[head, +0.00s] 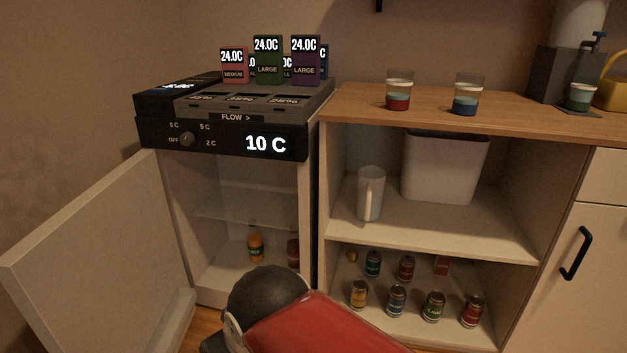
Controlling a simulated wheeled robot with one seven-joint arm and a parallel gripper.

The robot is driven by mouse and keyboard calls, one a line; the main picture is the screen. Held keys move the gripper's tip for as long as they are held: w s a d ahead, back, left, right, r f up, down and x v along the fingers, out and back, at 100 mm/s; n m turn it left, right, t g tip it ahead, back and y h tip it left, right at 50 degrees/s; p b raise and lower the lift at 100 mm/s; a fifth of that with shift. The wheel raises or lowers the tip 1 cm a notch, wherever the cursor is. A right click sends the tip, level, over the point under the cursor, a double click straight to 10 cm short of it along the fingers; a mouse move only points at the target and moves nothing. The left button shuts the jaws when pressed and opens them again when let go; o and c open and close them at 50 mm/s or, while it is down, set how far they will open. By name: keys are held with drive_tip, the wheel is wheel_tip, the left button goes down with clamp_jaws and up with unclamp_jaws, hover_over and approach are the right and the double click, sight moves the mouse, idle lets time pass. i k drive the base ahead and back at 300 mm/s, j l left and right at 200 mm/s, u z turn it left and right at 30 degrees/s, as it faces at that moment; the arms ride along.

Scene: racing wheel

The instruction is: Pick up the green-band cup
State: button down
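A small clear cup with a green band (579,98) stands upright at the far right of the wooden counter, in front of a dark grey machine. Two similar clear cups stand on the counter to its left: one with a red band (398,98) and one with a blue band (466,102). My arm shows at the bottom middle as a red link with a dark rounded joint, below and left of the cups. My gripper is out of view, so its state does not show.
The wooden counter (530,118) is clear between the blue-band and green-band cups. The dark machine (562,75) and a yellow-handled container (610,92) crowd the green-band cup. At left, an open door (95,250) swings out from the cooler (222,146).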

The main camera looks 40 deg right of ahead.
sight(583, 88)
drive_tip(key=z, duration=2.75)
drive_tip(key=i+l+u, duration=0.1)
drive_tip(key=u, duration=0.3)
drive_tip(key=l+u, duration=0.65)
drive_tip(key=u, duration=0.15)
